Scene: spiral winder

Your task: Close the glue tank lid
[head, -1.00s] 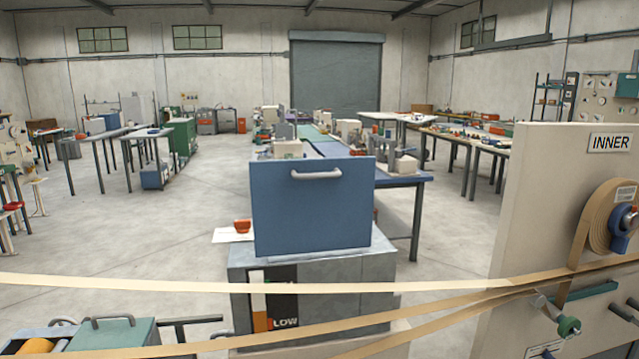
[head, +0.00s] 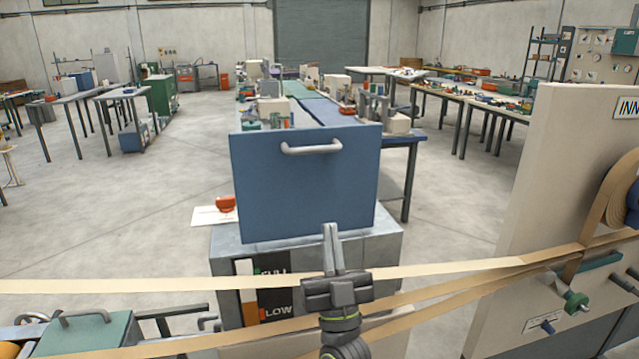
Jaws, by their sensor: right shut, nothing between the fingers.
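The glue tank (head: 385,262) is a grey box in the middle of the head view, with a level window marked FULL and LOW on its front. Its blue lid (head: 300,195) stands upright, open, with a pale handle (head: 311,148) near the top edge. My right gripper (head: 331,230) reaches up from the bottom of the view, shut and empty. Its fingertips overlap the lid's lower edge in the picture, below the handle; I cannot tell whether they touch it. My left gripper is not in view.
Tan paper strips (head: 130,287) cross in front of the tank, passing the right arm. A beige panel (head: 545,210) with a paper roll (head: 615,190) stands at right. A green-lidded unit (head: 90,335) is at lower left. An orange object (head: 225,203) lies on white paper beside the tank.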

